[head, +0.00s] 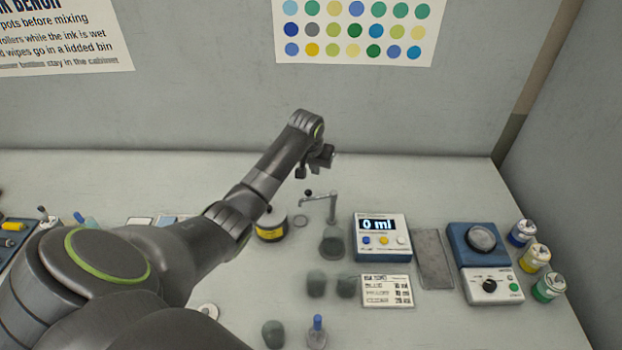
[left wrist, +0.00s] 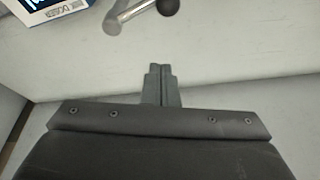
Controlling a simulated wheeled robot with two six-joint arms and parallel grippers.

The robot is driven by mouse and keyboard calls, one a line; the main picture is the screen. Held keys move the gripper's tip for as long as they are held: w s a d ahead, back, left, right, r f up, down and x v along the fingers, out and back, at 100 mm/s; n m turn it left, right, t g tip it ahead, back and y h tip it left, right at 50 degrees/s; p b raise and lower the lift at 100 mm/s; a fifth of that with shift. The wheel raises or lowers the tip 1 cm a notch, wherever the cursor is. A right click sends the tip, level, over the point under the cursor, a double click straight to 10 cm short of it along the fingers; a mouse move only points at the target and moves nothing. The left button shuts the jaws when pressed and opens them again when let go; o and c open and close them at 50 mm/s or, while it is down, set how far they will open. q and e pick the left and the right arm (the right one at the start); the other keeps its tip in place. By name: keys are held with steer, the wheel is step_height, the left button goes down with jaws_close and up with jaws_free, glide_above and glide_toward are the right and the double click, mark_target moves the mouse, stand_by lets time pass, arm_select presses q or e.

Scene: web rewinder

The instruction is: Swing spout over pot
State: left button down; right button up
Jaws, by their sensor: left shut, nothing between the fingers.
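A thin metal spout (head: 319,197) with a black knob stands on a post left of the dosing unit (head: 380,236), which reads 0 ml. The spout arm points left in the head view. The post rises at a dark round piece (head: 332,244); I cannot tell whether that is a base or a pot. Dark grey pots (head: 316,284) (head: 347,287) stand in front of it. My left gripper (head: 314,170) is shut and empty, beyond the spout and apart from it. In the left wrist view the shut fingers (left wrist: 160,84) are below the spout (left wrist: 130,12). My right gripper is out of view.
Another grey pot (head: 273,334) stands in front. The bench behind is clear up to the wall.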

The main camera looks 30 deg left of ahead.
arm_select(q)
steer(key=s+f+p, duration=0.1)
steer(key=s+d+f+p, duration=0.1)
steer(key=s+p, duration=0.1)
steer(key=shift+s+f, duration=0.15)
steer(key=shift+s, duration=0.05)
steer(key=shift+w, duration=0.1)
stand_by(0.4)
